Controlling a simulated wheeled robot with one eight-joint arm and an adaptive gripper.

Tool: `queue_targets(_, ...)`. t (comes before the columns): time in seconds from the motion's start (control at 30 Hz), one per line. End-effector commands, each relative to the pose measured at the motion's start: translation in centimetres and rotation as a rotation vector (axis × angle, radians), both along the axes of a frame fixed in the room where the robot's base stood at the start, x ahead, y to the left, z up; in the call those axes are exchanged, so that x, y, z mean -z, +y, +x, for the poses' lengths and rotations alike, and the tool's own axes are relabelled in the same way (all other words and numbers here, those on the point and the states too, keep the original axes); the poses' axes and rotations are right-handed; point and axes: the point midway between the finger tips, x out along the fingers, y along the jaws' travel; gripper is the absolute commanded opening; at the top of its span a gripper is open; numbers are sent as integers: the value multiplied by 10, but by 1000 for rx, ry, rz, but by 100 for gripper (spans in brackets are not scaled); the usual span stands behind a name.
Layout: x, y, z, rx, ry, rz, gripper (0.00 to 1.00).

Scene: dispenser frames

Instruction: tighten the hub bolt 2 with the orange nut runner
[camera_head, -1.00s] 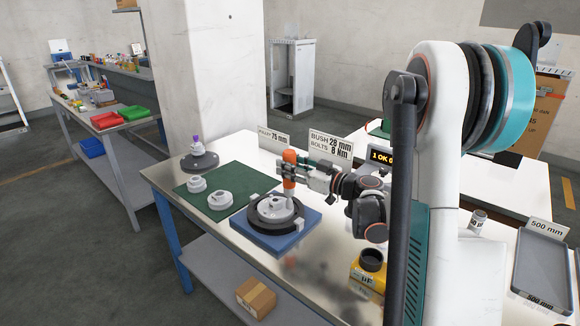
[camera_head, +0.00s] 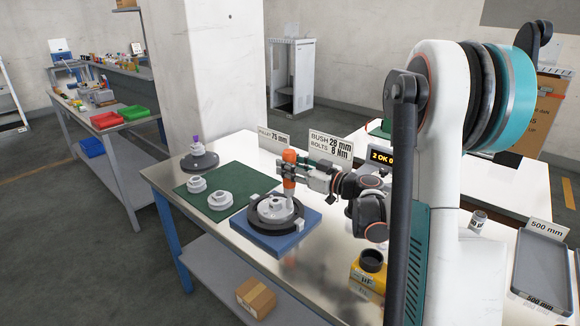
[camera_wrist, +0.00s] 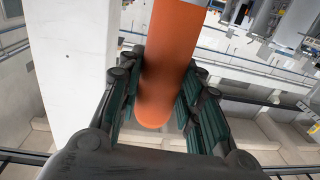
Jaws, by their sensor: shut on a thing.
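My gripper (camera_head: 298,173) is shut on the orange nut runner (camera_head: 289,158) and holds it upright over the hub (camera_head: 276,205). In the wrist view the orange body (camera_wrist: 165,60) sits between the green-padded fingers. The grey hub sits in a dark ring fixture (camera_head: 257,222) on a blue base (camera_head: 300,237). The runner's lower end is at the far right side of the hub. The bolts are too small to tell apart, and contact at the tip is not clear. A small display (camera_head: 381,156) reads 2 OK and then a partly hidden figure.
Two light grey flanged parts (camera_head: 219,200) stand on a green mat (camera_head: 233,178). A dark disc with a purple-topped part (camera_head: 199,161) is behind them. Signs (camera_head: 330,147) stand at the back. A yellow container (camera_head: 369,277) stands at the bench's front right.

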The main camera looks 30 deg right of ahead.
Motion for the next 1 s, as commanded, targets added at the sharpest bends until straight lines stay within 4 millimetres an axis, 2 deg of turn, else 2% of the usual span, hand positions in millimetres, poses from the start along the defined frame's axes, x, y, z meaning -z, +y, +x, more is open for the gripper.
queue_targets(0.8, -53, 0, 0, 1, -3, 3, 4)
queue_targets(1.0, -58, 0, 0, 1, -4, 4, 4)
